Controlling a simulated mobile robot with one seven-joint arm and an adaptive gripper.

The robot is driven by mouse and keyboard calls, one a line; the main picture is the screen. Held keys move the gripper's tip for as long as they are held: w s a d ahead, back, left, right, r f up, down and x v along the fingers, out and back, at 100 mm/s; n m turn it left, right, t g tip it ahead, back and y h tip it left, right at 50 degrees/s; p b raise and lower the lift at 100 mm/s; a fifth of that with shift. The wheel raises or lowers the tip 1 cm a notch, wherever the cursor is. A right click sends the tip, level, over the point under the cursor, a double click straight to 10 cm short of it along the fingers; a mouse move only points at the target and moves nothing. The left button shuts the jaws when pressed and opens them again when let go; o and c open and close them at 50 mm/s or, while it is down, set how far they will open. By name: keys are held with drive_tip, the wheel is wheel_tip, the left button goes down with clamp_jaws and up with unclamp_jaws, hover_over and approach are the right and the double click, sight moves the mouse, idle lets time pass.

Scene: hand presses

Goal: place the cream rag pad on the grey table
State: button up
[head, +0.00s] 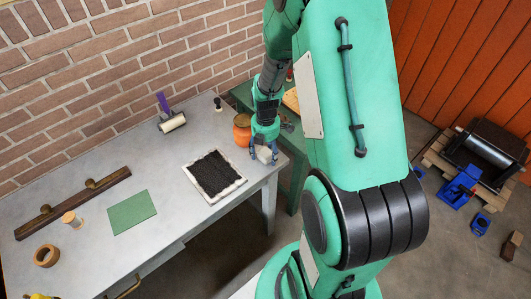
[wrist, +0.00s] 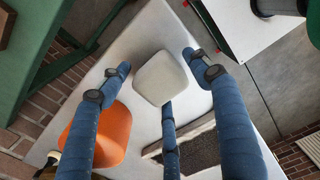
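The cream rag pad (head: 264,155) is at the right end of the grey table (head: 160,205), near its edge. In the wrist view the pad (wrist: 160,79) appears flat over the table top; I cannot tell whether it fully touches the surface. My gripper (head: 264,146) is low over this end, its blue fingers around the pad. In the wrist view the fingers of my gripper (wrist: 158,72) are spread, with a gap visible between the left finger and the pad. The lower finger overlaps the pad's near edge in the picture.
An orange jar (head: 242,130) stands close behind my gripper. A black inked slab (head: 215,175) lies to its left. A green sheet (head: 132,212), a brayer with a purple handle (head: 172,122) and a tape roll (head: 46,256) are farther left. A green bench (head: 242,94) stands behind.

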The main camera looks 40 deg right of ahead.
sight(265, 152)
idle(0.3)
wheel_tip(265, 152, up, 12)
drive_tip(key=p, duration=0.3)
drive_tip(key=shift+r, duration=0.15)
idle(0.3)
idle(0.5)
drive_tip(key=s+a+r+m+t, duration=0.1)
drive_tip(key=s+a+r+m, duration=0.1)
drive_tip(key=a+r+m, duration=0.35)
drive_tip(key=s+a+r+m+t, duration=0.1)
drive_tip(key=a+r+m, duration=0.1)
drive_tip(key=a+r, duration=0.65)
drive_tip(key=s+a+r+m+t, duration=0.1)
drive_tip(key=s+a+r+m, duration=0.3)
drive_tip(key=s+r, duration=0.3)
drive_tip(key=s+a+r+m+t, duration=0.2)
drive_tip(key=s+a+r+m, duration=0.3)
drive_tip(key=s+r+m, duration=0.1)
drive_tip(key=shift+s+a+r+t, duration=0.3)
drive_tip(key=shift+s+r, duration=0.1)
drive_tip(key=shift+r, duration=0.1)
drive_tip(key=shift+m, duration=0.25)
